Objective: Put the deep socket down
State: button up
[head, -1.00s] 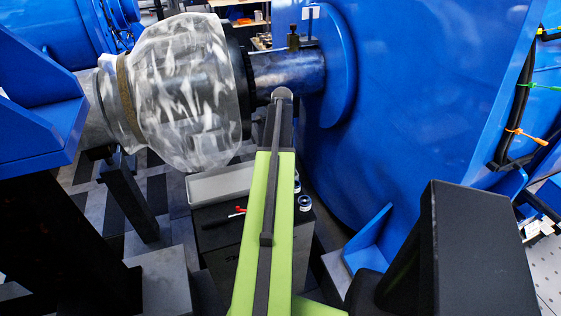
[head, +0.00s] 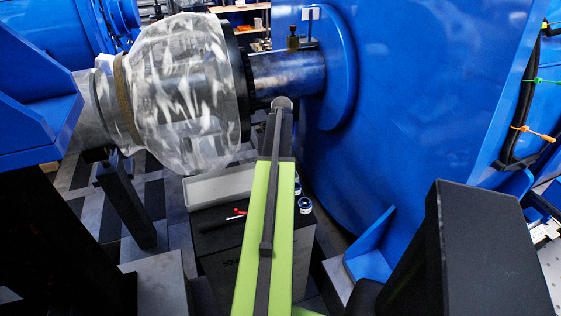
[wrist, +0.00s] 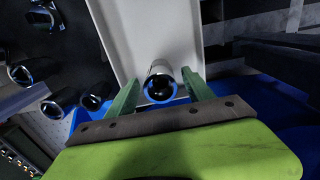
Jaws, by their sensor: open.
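The deep socket (wrist: 161,88), a dark cylinder with a blue ring at its near end, is between my green fingers in the wrist view. My gripper (wrist: 160,77) is open, with one finger on each side of the socket and gaps visible beside it. The socket is over or in a pale tray (wrist: 140,32); I cannot tell whether its far end touches the tray floor. In the head view the pale tray (head: 215,188) shows left of my green arm, but the arm hides my gripper and this socket.
Several other blue-ringed sockets (wrist: 55,104) stand on a dark surface at left in the wrist view. In the head view, a red-and-black tool (head: 228,220) lies on the black box top. A blue housing (head: 420,90) and a plastic-wrapped coupling (head: 185,95) flank the arm.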

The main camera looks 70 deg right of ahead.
jog(key=shift+r, duration=0.1)
notch_tip(320, 180, up, 12)
jog(key=p, duration=1.2)
jog(key=shift+s+r, duration=0.15)
